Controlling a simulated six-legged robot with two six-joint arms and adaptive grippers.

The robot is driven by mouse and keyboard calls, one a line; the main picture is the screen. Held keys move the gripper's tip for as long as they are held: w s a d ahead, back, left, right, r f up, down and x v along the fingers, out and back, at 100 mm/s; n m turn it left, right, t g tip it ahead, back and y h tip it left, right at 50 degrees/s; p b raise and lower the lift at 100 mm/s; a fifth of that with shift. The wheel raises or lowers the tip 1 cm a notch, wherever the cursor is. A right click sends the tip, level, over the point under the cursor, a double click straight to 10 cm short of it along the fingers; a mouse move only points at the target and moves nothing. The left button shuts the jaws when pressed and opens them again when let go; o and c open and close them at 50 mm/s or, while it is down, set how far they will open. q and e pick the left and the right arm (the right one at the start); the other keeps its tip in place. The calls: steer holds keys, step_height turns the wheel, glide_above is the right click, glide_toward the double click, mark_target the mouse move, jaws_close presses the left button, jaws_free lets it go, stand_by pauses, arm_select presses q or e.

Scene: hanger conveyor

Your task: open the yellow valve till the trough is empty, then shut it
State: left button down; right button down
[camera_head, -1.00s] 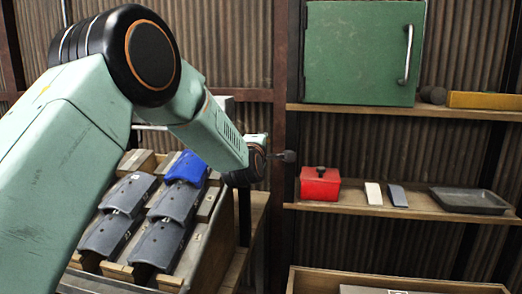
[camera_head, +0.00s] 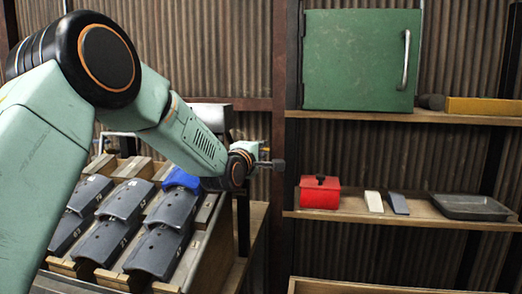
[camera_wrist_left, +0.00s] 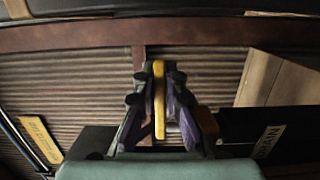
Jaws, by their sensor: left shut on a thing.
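My left gripper (camera_wrist_left: 160,95) is shut on a narrow yellow bar (camera_wrist_left: 158,70), which looks like the handle of the yellow valve. The bar stands between the two dark fingers in the left wrist view. In the head view my left wrist is in front of the post, and the fingers and valve cannot be made out clearly. A grey metal box (camera_head: 212,112) behind my forearm may be the trough; its inside is hidden, so I cannot tell its level. My right gripper is not in view.
Grey moulded pieces (camera_head: 125,200) and a partly hidden blue one (camera_head: 181,179) sit in a wooden rack below my arm. To the right, shelves hold a green cabinet (camera_head: 360,60), a red box (camera_head: 320,192) and a dark tray (camera_head: 470,207).

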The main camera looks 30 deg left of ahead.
arm_select(q)
steer(key=c, duration=1.4)
jaws_free()
steer(key=s+d, duration=0.1)
steer(key=s, duration=1.1)
steer(key=shift+d, duration=0.1)
steer(key=shift+c, duration=0.4)
